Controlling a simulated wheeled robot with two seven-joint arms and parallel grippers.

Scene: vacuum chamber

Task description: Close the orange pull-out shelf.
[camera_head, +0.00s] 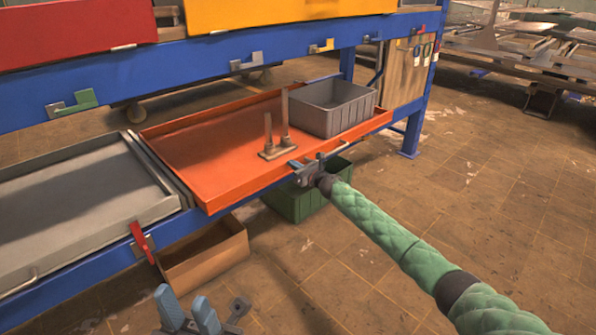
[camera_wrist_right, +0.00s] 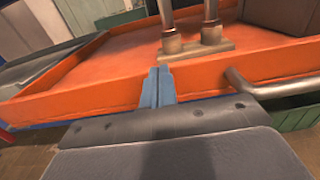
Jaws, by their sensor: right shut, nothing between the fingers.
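The orange pull-out shelf (camera_head: 215,146) is a shallow tray in the blue rack. Its front edge sticks out slightly past the blue lower beam. It carries a grey bin and a metal piece with two upright posts. A metal bar handle (camera_head: 345,150) is on its front, also in the right wrist view (camera_wrist_right: 240,86). My right gripper (camera_head: 300,171) is shut and empty, with its blue fingertips (camera_wrist_right: 157,86) at the shelf's front wall, left of the handle; contact is hard to tell. My left gripper (camera_head: 188,312) is low at the bottom, open and empty, away from the shelf.
A grey tray shelf (camera_head: 75,200) sits beside the orange one, with a red latch (camera_head: 141,243) on the beam. The grey bin (camera_head: 332,105) stands at the orange shelf's right end. A cardboard box (camera_head: 205,258) and green crate (camera_head: 297,203) are below. The floor at right is free.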

